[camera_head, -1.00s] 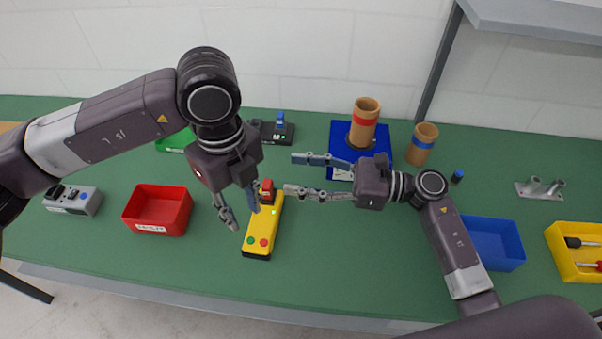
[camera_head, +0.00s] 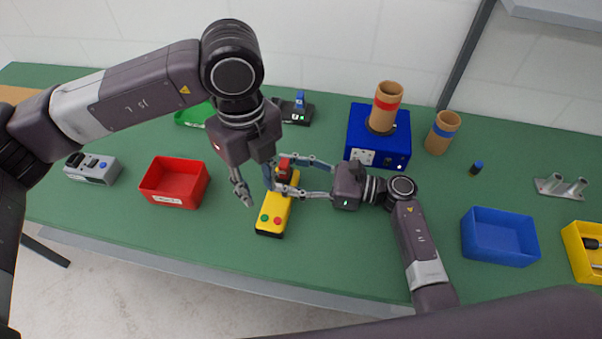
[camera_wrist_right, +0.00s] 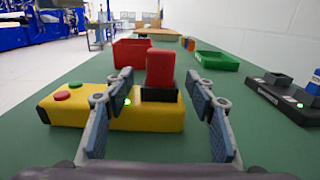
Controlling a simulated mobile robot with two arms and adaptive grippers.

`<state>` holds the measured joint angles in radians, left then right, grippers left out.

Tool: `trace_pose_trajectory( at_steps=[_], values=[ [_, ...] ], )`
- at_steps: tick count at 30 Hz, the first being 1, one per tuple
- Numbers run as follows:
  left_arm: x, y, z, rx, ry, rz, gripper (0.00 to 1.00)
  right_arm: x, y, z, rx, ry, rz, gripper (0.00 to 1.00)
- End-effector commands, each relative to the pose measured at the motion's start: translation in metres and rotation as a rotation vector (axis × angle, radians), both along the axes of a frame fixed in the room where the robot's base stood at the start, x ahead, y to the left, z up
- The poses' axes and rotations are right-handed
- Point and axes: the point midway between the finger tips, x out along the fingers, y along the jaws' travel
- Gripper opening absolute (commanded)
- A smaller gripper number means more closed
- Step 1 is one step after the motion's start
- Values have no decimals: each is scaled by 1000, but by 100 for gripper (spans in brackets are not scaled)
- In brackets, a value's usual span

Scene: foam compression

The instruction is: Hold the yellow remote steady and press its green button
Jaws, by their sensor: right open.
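The yellow remote (camera_head: 273,217) lies on the green table. Its green button (camera_head: 264,218) and red button (camera_head: 277,222) are at the near end; a red block on a black base (camera_head: 284,166) stands at the far end. My left gripper (camera_head: 256,190) is open, pointing down just left of the remote. My right gripper (camera_head: 281,177) is open, its fingers on either side of the far end. In the right wrist view, the remote (camera_wrist_right: 145,118) lies across the picture, the red block (camera_wrist_right: 160,68) appears between the open fingers, and the green button (camera_wrist_right: 75,85) is at left.
A red bin (camera_head: 174,183) stands left of the remote, a grey device (camera_head: 92,169) further left. A blue fixture (camera_head: 378,142) with a brown cylinder (camera_head: 384,107) is behind my right gripper. A blue bin (camera_head: 499,237) is at right. The table before the remote is clear.

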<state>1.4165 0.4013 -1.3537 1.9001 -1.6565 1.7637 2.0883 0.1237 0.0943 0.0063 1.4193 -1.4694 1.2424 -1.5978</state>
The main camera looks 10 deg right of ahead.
Motion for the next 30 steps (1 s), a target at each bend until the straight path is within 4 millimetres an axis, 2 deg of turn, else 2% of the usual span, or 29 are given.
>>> trace_pose_trajectory(
  at_steps=[11, 24, 26, 30],
  values=[
    [0, 0, 0, 0, 0, 0, 29, 2, 5, 0, 0, 0, 0, 51],
    [0, 0, 0, 0, 0, 0, 29, 2, 5, 0, 0, -1, -1, 2],
    [0, 0, 0, 0, 0, 0, 28, 2, 5, 0, 0, 0, -1, 0],
    [0, 0, 0, 0, 0, 0, 12, 2, 5, 0, 0, -1, -1, 0]
  ],
)
